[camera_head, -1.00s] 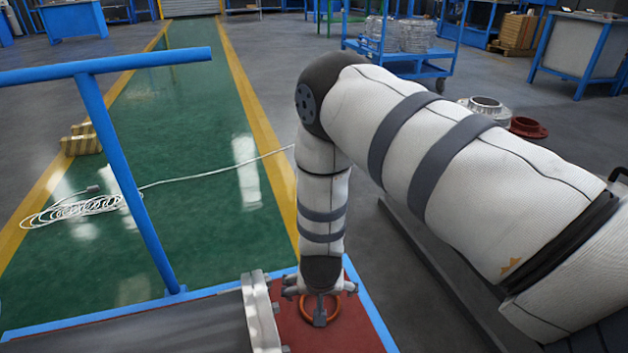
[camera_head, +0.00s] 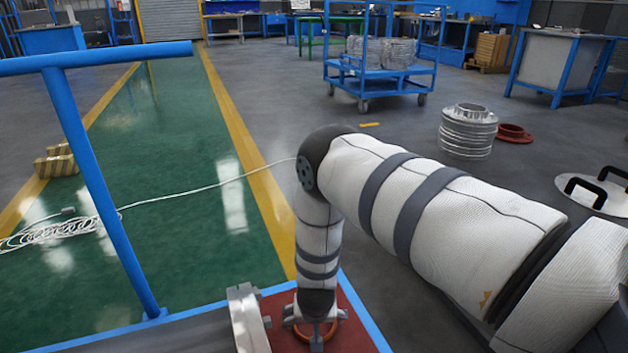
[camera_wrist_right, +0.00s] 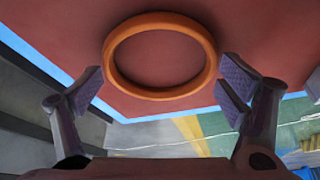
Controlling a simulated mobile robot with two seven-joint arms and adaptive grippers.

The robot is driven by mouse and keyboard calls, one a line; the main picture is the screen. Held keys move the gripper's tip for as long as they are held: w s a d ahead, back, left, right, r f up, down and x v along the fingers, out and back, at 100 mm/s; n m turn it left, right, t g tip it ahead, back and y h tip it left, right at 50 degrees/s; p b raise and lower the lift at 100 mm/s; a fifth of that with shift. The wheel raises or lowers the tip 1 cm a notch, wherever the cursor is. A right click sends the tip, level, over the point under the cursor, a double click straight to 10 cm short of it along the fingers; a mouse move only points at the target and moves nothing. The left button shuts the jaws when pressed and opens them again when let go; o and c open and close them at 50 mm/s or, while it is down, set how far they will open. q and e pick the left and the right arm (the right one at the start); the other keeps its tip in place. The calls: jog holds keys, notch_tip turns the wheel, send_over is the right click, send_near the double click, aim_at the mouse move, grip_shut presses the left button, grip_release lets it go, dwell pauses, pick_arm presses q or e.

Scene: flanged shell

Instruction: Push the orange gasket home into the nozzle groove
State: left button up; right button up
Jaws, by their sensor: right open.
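The orange gasket (camera_wrist_right: 160,93) is a plain ring in the right wrist view, lying against a dark red surface (camera_wrist_right: 262,40). My right gripper (camera_wrist_right: 165,85) is open and empty, with one finger on each side of the ring in that view. I cannot tell whether the fingers touch it. In the head view the right gripper (camera_head: 316,322) points down over the gasket (camera_head: 330,334) on the red tabletop (camera_head: 352,335), partly covering it. No nozzle groove can be made out. A silver flanged shell (camera_head: 467,135) stands on the floor at the right. My left gripper is not in view.
A blue rail post (camera_head: 105,195) rises at the left. A red flange (camera_head: 514,133) and a round plate with black handles (camera_head: 596,195) lie at the right. A blue cart (camera_head: 380,70) is behind.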

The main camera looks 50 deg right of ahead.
jog(key=shift+s+f, duration=0.1)
jog(key=shift+s, duration=0.05)
grip_shut()
